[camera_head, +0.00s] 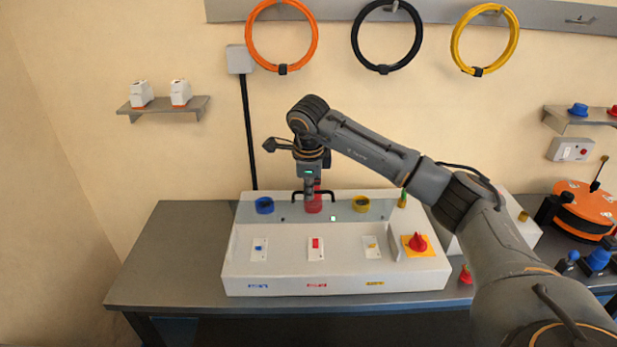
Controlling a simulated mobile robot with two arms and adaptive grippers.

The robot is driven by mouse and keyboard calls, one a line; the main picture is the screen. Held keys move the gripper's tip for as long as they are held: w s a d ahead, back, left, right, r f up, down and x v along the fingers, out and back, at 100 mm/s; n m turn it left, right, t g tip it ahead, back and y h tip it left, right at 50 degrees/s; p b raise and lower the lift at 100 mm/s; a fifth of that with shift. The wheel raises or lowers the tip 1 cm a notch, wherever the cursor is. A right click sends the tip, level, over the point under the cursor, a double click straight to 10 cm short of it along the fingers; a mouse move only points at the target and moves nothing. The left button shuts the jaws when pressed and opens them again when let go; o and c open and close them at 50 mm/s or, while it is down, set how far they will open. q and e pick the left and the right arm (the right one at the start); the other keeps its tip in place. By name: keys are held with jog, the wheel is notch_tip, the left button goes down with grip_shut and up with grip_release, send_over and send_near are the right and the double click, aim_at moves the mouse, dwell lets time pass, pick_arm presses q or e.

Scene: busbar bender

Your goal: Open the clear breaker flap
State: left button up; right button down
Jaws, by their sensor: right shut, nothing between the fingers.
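A light grey panel box (260,278) stands on the table. Its back part has a clear flap (287,213) with a dark handle at its rear edge, lying over blue, red and yellow ring-shaped parts. My right gripper (313,196) points down at the back middle of the box, over the red part (313,206) and by the dark handle (300,196). It is shut with nothing held. I cannot tell whether it touches the handle or flap. The flap looks lowered. My left gripper is not in view.
A red knob on a yellow plate (418,243) sits at the box's front right. My right arm crosses above the box's right side. An orange round device (583,213) and blue parts (597,258) stand at right. The table (165,262) is clear at left.

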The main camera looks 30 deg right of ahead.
jog(key=shift+w+d+f+p, duration=0.15)
jog(key=shift+w+d+f, duration=0.05)
jog(key=shift+w, duration=0.2)
jog(key=shift+w+d+f+p, duration=0.15)
jog(key=shift+w+d, duration=0.05)
jog(key=shift+w, duration=0.15)
